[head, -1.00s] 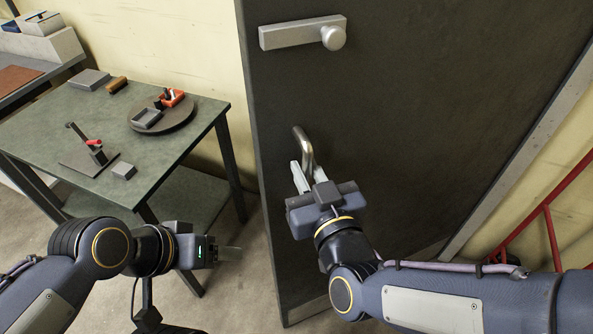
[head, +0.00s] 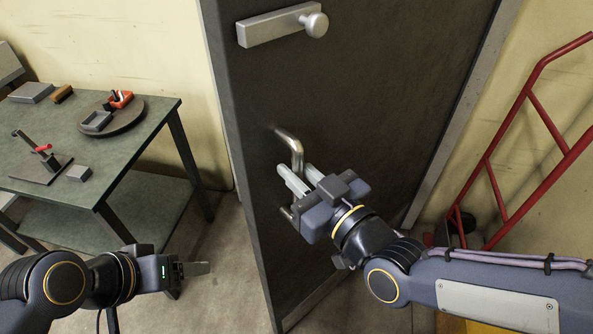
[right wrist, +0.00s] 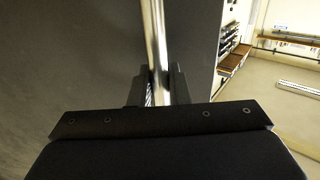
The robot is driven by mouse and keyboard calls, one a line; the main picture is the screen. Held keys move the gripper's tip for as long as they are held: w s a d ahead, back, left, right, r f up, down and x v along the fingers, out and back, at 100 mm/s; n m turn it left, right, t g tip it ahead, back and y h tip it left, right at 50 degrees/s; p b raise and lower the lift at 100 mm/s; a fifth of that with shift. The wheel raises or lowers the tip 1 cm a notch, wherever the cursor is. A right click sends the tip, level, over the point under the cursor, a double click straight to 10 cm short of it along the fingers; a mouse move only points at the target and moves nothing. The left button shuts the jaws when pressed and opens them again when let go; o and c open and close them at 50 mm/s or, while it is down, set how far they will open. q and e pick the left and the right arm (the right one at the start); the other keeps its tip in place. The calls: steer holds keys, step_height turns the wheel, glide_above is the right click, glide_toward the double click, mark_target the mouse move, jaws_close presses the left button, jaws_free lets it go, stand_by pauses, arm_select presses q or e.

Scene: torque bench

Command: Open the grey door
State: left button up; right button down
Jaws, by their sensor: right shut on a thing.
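The grey door (head: 350,110) stands dark and tall in the middle of the head view, at an angle to the wall. A silver lock plate with a round knob (head: 314,24) is near its top. Below it is a curved metal handle (head: 292,146). My right gripper (head: 296,180) is shut on this handle. In the right wrist view the shiny handle bar (right wrist: 156,45) runs between the two fingers (right wrist: 160,88). My left gripper (head: 190,269) is low at the left, apart from the door; whether its fingers are parted is unclear.
A green-topped table (head: 125,150) at the left holds a round turntable (head: 120,121), small blocks and a lever stand (head: 42,160). A red hand-truck frame (head: 490,165) stands at the right by the wall. Bare floor (head: 225,245) shows between table and door.

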steer(key=c, duration=1.5)
jaws_free()
steer(key=shift+o, duration=0.2)
steer(key=b+v, duration=0.1)
steer(key=v, duration=0.6)
steer(key=shift+s+d, duration=0.25)
steer(key=shift+s, duration=0.05)
steer(key=s+d+f+m+g+h+p, duration=0.1)
steer(key=s+d+f+m+g+h, duration=0.2)
steer(key=d, duration=0.5)
steer(key=s+d+f+m+g+h+p, duration=0.1)
steer(key=s+d+f+m+g+h, duration=0.2)
steer(key=d+f+m+g+h, duration=0.1)
steer(key=d+f+m+g, duration=0.1)
steer(key=d+f+m, duration=0.1)
steer(key=d+f, duration=0.1)
steer(key=shift+s+d+m+h, duration=0.25)
steer(key=shift+d+m+h, duration=0.15)
steer(key=shift+d, duration=0.5)
